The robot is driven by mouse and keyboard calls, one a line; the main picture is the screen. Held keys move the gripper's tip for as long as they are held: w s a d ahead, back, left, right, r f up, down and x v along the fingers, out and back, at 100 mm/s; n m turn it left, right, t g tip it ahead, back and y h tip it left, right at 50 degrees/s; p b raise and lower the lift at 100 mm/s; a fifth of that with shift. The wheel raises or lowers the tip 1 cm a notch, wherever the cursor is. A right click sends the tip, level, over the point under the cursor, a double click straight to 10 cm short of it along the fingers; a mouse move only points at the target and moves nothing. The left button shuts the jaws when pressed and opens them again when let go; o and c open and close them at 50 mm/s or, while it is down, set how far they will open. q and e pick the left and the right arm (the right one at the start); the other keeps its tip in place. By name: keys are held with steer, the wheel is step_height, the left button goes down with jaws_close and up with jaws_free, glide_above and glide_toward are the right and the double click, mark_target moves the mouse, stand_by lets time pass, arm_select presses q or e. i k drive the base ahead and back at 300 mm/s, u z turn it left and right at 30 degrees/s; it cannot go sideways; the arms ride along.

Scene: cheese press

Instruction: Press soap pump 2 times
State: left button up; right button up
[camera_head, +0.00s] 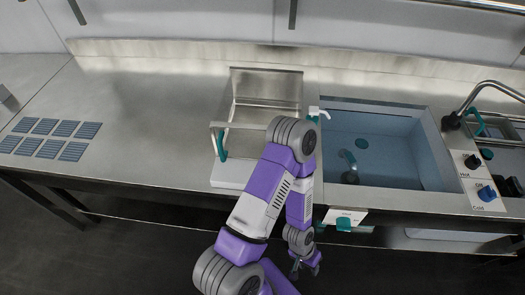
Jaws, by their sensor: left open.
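The soap pump (318,112) appears to be the small white spout with teal below it, at the left rim of the sink. My left arm comes up from the bottom, bends beside the pump and drops down again. My left gripper (305,269) is open and looks empty. It hangs in front of the counter's front edge, well below the pump in the picture and apart from it.
The blue sink basin (390,140) lies right of the pump. A metal press tray (265,85) with a white-and-teal handle (220,140) stands left. Hot and cold knobs (486,193) and a curved faucet (485,90) are right. The counter (150,110) is clear beyond several blue pads (75,150).

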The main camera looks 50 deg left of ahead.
mark_target(313, 110)
steer(key=u, duration=1.5)
